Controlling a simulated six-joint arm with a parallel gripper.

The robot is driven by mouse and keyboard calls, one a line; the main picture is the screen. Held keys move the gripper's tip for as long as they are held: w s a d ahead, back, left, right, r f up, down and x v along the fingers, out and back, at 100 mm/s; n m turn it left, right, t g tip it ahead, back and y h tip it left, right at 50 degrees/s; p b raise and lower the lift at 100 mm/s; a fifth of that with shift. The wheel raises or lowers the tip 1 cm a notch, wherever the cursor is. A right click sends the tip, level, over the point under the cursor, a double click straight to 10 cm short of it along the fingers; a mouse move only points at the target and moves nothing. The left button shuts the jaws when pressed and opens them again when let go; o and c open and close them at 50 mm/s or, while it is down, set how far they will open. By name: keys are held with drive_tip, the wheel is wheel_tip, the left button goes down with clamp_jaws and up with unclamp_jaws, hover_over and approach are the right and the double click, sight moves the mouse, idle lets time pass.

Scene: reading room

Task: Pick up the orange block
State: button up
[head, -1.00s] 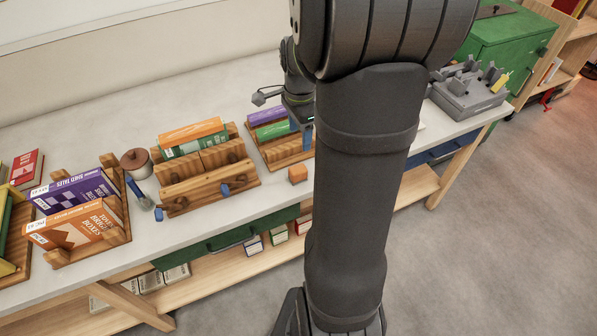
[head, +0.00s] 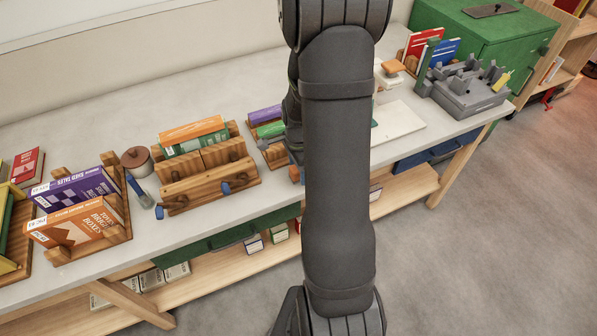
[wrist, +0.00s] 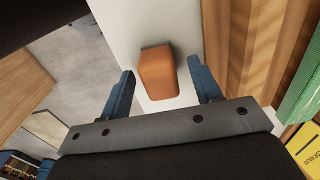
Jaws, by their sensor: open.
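The orange block (wrist: 158,74) lies on the pale table top in the wrist view, close to the table's edge. My gripper (wrist: 165,85) is open, with one blue finger on each side of the block and a visible gap between each finger and the block. Whether the fingertips are down at the block's height cannot be told. In the head view the orange block (head: 294,174) is mostly hidden behind my arm; only a sliver shows at the arm's left side. The gripper's fingers are largely hidden there too.
A wooden book holder (head: 210,187) stands left of the block, and another with purple and green books (head: 266,115) stands behind. A lidded brown pot (head: 137,160) is further left. A grey rack (head: 468,92) and green cabinet (head: 490,35) stand at the right.

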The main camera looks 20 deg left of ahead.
drive_tip(key=shift+f, duration=0.5)
drive_tip(key=c, duration=1.1)
drive_tip(key=shift+o, duration=0.2)
drive_tip(key=shift+r, duration=0.1)
drive_tip(key=shift+r, duration=0.45)
drive_tip(key=r, duration=0.3)
drive_tip(key=shift+d+r, duration=0.3)
drive_tip(key=shift+d, duration=0.1)
drive_tip(key=d+r, duration=0.6)
drive_tip(key=d, duration=0.5)
drive_tip(key=shift+s+r, duration=0.2)
drive_tip(key=shift+s, duration=0.25)
